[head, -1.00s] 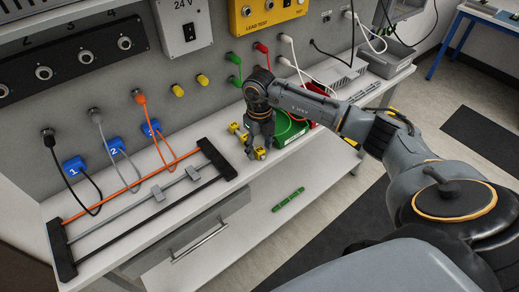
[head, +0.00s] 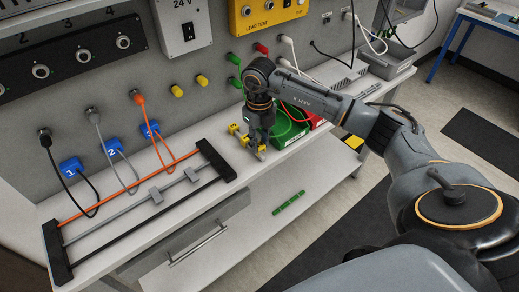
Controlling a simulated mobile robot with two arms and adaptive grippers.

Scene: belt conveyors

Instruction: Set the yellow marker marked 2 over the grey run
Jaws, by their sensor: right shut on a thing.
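My right gripper (head: 260,152) points down at the back right of the bench and is shut on a yellow marker (head: 261,148), mostly hidden between its fingers. I cannot read its number. Other small yellow markers (head: 234,128) sit just left of the gripper. The grey run (head: 110,220) is the middle bar of a rack, between an orange run (head: 120,186) and a black run (head: 150,230). My left gripper is not in view.
Blue tags 1 (head: 71,169) and 2 (head: 112,147), and a third, hang on leads behind the rack. A green strip (head: 288,203) lies on the lower shelf.

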